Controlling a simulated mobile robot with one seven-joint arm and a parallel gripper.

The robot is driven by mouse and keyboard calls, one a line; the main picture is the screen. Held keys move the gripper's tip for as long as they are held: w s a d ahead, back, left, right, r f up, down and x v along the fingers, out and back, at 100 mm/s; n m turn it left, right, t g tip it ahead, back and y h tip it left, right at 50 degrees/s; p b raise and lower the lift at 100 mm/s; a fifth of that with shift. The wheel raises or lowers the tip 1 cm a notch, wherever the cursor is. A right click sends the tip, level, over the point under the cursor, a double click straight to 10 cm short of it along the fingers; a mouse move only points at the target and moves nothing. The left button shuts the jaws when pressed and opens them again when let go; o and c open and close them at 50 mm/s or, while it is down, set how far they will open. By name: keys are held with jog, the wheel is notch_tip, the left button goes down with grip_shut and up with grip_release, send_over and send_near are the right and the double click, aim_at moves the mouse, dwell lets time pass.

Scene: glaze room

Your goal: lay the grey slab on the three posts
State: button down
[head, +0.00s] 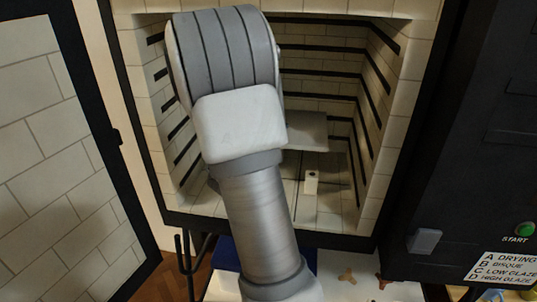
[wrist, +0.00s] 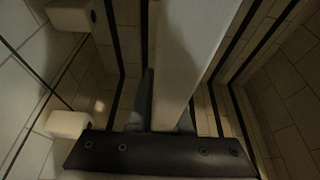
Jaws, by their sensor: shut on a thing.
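The grey slab (head: 306,130) shows in the head view inside the kiln, partly hidden behind my arm. It looks roughly level and above the kiln floor. In the wrist view the slab (wrist: 190,50) runs up and away from between the dark fingers of my gripper (wrist: 167,108), which is shut on it. In the head view my arm hides the gripper. One pale post (head: 311,183) stands upright on the kiln floor, below the slab and apart from it. The wrist view shows two pale posts, an upper one (wrist: 72,14) and a lower one (wrist: 69,123), left of the slab.
The kiln's brick side wall (head: 385,100) with dark grooves is close on the right. The open kiln door (head: 45,130) stands at left. A dark control panel with a green button (head: 524,229) is at right. A white surface (head: 365,285) with small items lies below the opening.

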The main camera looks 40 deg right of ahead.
jog(key=shift+w+d+r, duration=0.1)
jog(key=shift+w, duration=0.05)
jog(key=shift+f, duration=0.25)
notch_tip(320, 180, down, 10)
jog(key=b, duration=0.2)
jog(key=shift+d+r+b, duration=0.1)
jog(key=shift+r+b, duration=0.1)
jog(key=shift+b, duration=0.2)
jog(key=c, duration=0.8)
grip_release()
jog(key=shift+c, duration=0.2)
jog(key=v, duration=1.2)
jog(key=shift+w+p, duration=0.1)
jog(key=shift+p, duration=0.3)
